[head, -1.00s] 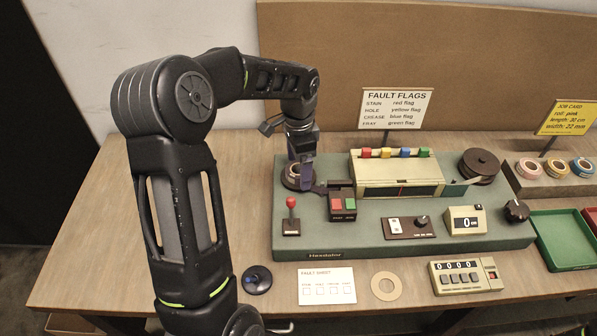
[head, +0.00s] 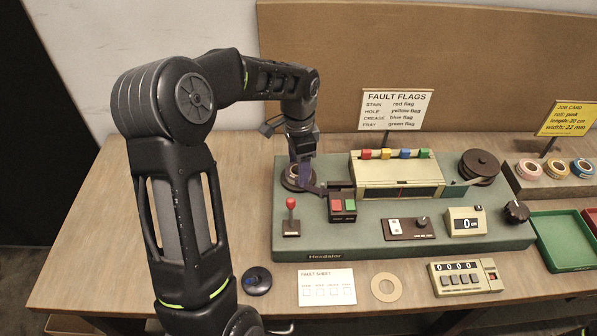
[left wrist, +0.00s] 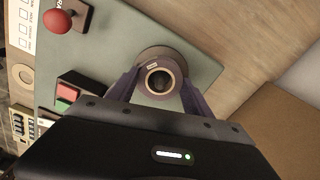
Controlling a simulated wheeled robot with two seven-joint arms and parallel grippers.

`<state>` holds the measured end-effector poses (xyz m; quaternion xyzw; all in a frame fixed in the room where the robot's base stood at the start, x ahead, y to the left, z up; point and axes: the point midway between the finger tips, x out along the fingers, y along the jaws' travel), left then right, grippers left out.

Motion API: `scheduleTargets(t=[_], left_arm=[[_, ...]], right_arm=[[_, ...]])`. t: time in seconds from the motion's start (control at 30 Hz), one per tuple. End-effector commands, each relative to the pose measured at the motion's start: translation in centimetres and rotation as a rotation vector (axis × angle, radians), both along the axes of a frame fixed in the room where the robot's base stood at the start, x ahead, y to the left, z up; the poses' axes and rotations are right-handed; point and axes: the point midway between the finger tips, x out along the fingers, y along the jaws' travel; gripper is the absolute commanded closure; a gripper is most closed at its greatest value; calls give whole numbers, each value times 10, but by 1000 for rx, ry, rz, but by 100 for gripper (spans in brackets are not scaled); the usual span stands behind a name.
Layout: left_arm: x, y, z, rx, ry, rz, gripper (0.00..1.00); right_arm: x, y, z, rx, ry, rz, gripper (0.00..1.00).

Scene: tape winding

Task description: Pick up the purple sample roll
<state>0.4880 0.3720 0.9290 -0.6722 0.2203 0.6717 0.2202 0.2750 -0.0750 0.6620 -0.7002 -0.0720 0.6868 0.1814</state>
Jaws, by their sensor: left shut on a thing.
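My left gripper (head: 299,176) points down over the left end of the green machine. In the left wrist view, its two purple-grey fingers (left wrist: 159,84) are shut on a small roll, one on each side. The roll (left wrist: 161,72) shows a dull purple-brown rim, a pale ring and a dark round hole in the middle. It sits over a dark round base on the machine's green top, and I cannot tell whether it is clear of that base. In the head view the fingers mostly hide the roll. My right gripper is out of view.
The green machine (head: 375,240) carries a red-knobbed lever (head: 291,204), red and green buttons (head: 343,206) and a dark reel (head: 479,166). Several tape rolls (head: 556,169) stand in a holder at right, above a green tray (head: 566,240). The table left of the machine is bare.

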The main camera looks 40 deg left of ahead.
Motion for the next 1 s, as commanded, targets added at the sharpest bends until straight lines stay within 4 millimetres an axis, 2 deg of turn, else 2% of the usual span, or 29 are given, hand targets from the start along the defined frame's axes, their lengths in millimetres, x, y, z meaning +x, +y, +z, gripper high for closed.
scheduleTargets(t=[0.17,0.27,0.7,0.83,1.0], left_arm=[[0,0,3,0,0,0,80],[0,0,12,0,-1,0,80],[0,0,91,1,-1,0,80],[0,0,100,1,1,0,80],[0,0,100,1,1,0,80]], right_arm=[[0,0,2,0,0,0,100],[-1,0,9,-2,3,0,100],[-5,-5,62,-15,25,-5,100],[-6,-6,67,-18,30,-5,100],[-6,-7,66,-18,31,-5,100]])
